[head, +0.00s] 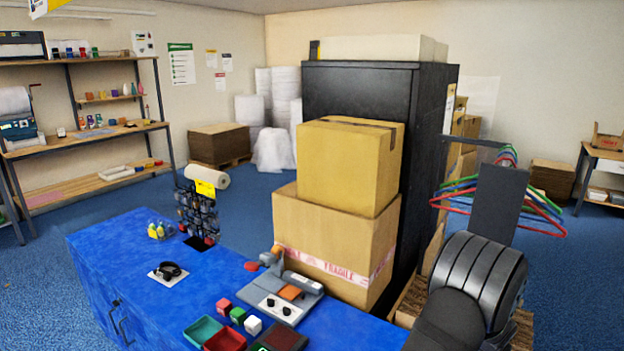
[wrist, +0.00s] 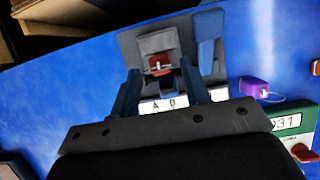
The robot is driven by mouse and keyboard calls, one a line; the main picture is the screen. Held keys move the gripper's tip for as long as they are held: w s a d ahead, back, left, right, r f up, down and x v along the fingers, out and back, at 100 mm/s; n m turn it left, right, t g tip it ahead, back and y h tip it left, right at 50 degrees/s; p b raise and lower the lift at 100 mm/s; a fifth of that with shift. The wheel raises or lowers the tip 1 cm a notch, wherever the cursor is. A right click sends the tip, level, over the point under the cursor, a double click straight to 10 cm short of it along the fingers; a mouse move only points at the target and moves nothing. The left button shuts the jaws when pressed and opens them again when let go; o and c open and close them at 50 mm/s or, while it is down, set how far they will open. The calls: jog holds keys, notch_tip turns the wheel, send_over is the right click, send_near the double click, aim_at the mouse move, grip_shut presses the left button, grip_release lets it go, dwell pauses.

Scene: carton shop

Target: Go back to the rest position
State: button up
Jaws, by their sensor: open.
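In the wrist view my gripper (wrist: 160,67) is open, with its two blue-grey fingers apart. Between and beyond the fingertips shows a grey plate device (wrist: 134,48) with a red part (wrist: 159,65) on it. Nothing is clearly gripped, and I cannot tell how far the tips are from the device. In the head view my dark arm fills the lower right, and the gripper itself does not show clearly.
Stacked cartons (head: 345,165) and a dark cabinet (head: 425,110) stand behind. Coloured hangers (head: 450,198) are close to my arm.

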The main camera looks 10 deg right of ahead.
jog(key=shift+x, duration=1.2)
jog(key=shift+r, duration=0.6)
jog(key=shift+a+r, duration=0.1)
jog(key=shift+r, duration=0.45)
jog(key=shift+f, duration=0.1)
